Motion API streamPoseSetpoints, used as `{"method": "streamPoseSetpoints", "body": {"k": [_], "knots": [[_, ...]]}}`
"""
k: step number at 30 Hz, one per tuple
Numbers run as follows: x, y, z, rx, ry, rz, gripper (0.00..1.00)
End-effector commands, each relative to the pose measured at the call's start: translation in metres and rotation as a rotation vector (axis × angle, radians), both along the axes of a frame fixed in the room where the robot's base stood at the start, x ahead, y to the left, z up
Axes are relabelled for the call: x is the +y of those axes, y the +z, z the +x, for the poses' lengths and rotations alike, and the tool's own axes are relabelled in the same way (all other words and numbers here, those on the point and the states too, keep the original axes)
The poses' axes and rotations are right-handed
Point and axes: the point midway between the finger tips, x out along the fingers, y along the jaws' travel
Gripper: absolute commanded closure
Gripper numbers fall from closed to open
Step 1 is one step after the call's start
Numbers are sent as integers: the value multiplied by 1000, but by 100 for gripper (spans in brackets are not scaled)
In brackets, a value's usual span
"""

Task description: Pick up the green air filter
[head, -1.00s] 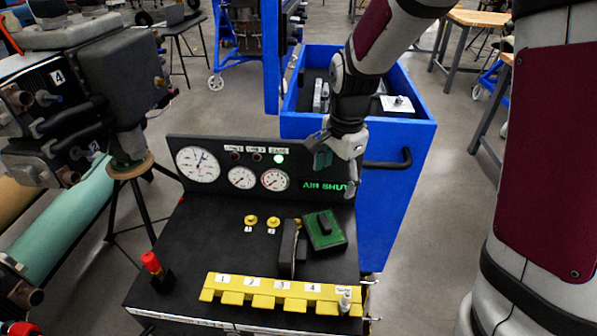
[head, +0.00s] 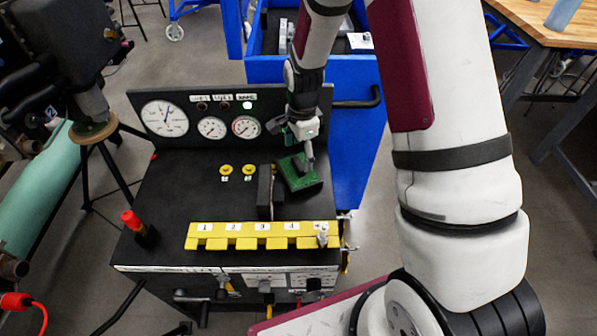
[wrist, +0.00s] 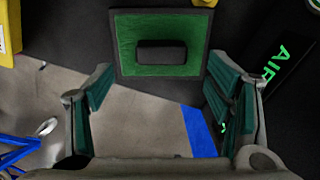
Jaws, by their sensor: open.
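The green air filter (head: 297,178) is a flat green square with a dark edge and a black raised block in its middle. It lies on the black top of the test cart, right of a black upright lever. My gripper (head: 303,152) is just above the filter in the head view and partly covers it. In the wrist view the filter (wrist: 162,48) is at the top centre, ahead of the fingertips. My gripper (wrist: 160,90) is open there, with green-padded fingers apart and nothing between them.
The black cart (head: 180,200) carries a gauge panel (head: 183,122) behind, a yellow numbered strip (head: 262,236) in front, a black upright lever (head: 265,192) and a red-topped knob (head: 131,220). A blue bin cart (head: 350,150) stands behind at the right.

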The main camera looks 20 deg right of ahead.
Motion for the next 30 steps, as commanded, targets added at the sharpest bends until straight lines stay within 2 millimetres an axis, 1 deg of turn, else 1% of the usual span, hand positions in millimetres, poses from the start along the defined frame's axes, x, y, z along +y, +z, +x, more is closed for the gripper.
{"method": "streamPoseSetpoints", "body": {"k": [4,10,13,17,23,26,27,29,30], "knots": [[1,-10,0,2,0,0,27],[4,-36,2,3,0,1,27],[3,-46,3,2,0,0,27],[3,-52,4,0,-1,0,27],[3,-52,4,0,0,0,27],[4,-52,4,0,0,0,47],[4,-52,4,0,0,0,56],[4,-52,4,0,0,0,70],[4,-52,4,0,0,0,79]]}}
